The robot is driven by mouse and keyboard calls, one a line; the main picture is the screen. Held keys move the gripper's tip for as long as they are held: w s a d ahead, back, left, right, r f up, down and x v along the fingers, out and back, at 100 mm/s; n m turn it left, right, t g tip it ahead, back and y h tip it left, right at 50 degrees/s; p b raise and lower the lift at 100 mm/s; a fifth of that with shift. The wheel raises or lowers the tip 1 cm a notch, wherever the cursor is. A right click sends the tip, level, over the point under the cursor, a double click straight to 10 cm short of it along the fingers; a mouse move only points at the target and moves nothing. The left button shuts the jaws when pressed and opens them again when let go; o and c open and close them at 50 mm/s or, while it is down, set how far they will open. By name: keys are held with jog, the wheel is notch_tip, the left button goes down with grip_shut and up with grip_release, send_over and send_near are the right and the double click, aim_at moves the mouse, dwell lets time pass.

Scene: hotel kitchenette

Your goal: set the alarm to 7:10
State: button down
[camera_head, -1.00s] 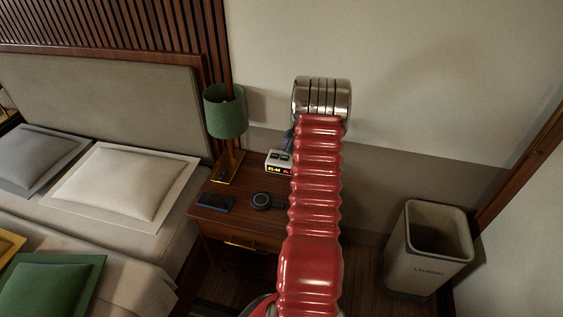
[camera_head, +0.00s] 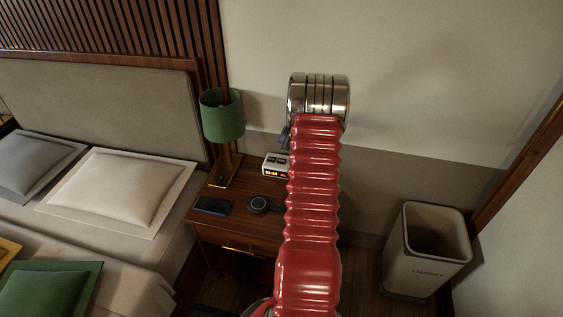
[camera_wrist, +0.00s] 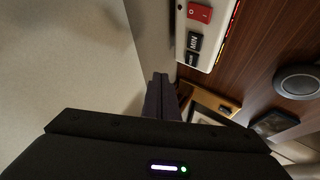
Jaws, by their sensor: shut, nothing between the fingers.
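The alarm clock (camera_head: 275,166) is a pale box on the nightstand, with dark buttons on top and lit orange and red digits on its front. The digits are too small to read surely, and my arm covers its right end. In the wrist view the clock (camera_wrist: 213,45) shows a red switch (camera_wrist: 199,12), a black MIN button (camera_wrist: 194,42) and another black button (camera_wrist: 190,59). My gripper (camera_wrist: 161,80) is shut and empty, its dark fingertips beside the clock's button end, at its left in the wrist view. Contact cannot be told. In the head view it is mostly hidden behind my arm.
The bed is at left, the wall behind. A laundry bin (camera_head: 430,263) stands at right.

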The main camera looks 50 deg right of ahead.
send_near(279, 158)
jog(key=shift+w+d+r+x, duration=0.1)
jog(key=shift+r+x, duration=0.05)
jog(key=shift+x, duration=0.6)
jog(key=shift+w+d+r+x, duration=0.1)
jog(key=shift+x, duration=0.65)
jog(key=shift+w+d+r+x, duration=0.1)
jog(key=shift+r+x, duration=0.05)
jog(key=shift+x, duration=0.55)
jog(key=shift+f, duration=0.8)
dwell(1.3)
jog(key=shift+r, duration=0.8)
jog(key=shift+r, duration=0.15)
jog(key=shift+r, duration=2.35)
